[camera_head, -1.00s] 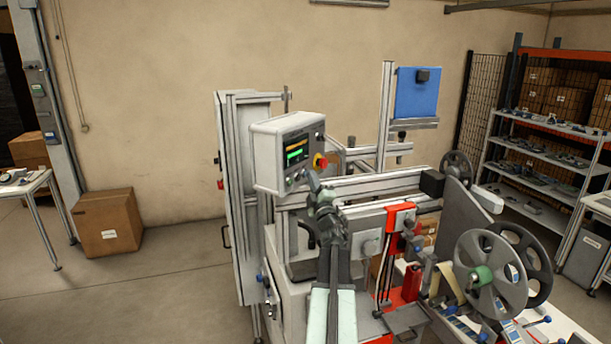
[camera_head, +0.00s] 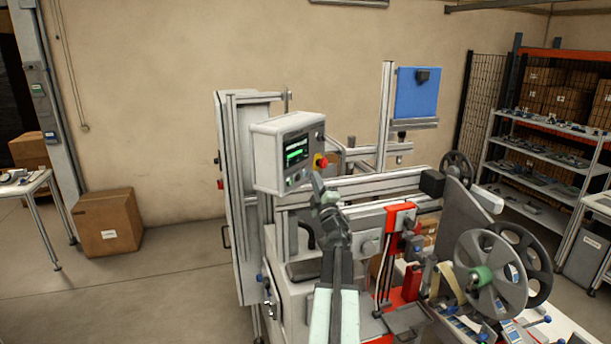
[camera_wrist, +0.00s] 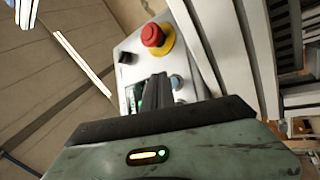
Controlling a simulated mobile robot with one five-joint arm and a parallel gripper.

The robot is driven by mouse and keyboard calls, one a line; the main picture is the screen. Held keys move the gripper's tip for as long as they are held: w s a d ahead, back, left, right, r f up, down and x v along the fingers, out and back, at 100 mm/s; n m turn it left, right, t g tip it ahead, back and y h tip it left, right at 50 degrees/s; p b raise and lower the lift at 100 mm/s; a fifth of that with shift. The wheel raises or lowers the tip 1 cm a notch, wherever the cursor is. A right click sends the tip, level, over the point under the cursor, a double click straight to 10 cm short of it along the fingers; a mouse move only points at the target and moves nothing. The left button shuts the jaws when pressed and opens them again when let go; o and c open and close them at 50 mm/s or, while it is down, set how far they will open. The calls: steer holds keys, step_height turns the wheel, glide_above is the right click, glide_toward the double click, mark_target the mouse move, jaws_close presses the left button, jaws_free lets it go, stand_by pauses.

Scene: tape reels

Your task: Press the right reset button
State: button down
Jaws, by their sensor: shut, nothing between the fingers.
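The control box (camera_head: 262,157) has a dark screen (camera_head: 297,150) with a green bar and pale lines. A red mushroom knob on a yellow collar (camera_head: 320,161) is at the panel's right side and also shows in the wrist view (camera_wrist: 152,35). Small round buttons (camera_head: 291,182) sit below the screen. In the wrist view, a blue-grey round button (camera_wrist: 177,82) is just right of my fingertips. My gripper (camera_head: 317,182) is shut and empty, in front of the panel's lower right. Its dark fingers (camera_wrist: 157,82) partly cover the panel; I cannot tell whether they touch it.
A dark knob (camera_wrist: 126,58) is on the panel's left in the wrist view. Metal rails (camera_head: 370,185), a red bracket (camera_head: 397,220) and grey reels (camera_head: 490,270) are right of my arm. Floor to the left is open, with a cardboard box (camera_head: 105,222) near the wall.

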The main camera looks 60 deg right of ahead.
steer(key=s, duration=0.5)
stand_by(0.4)
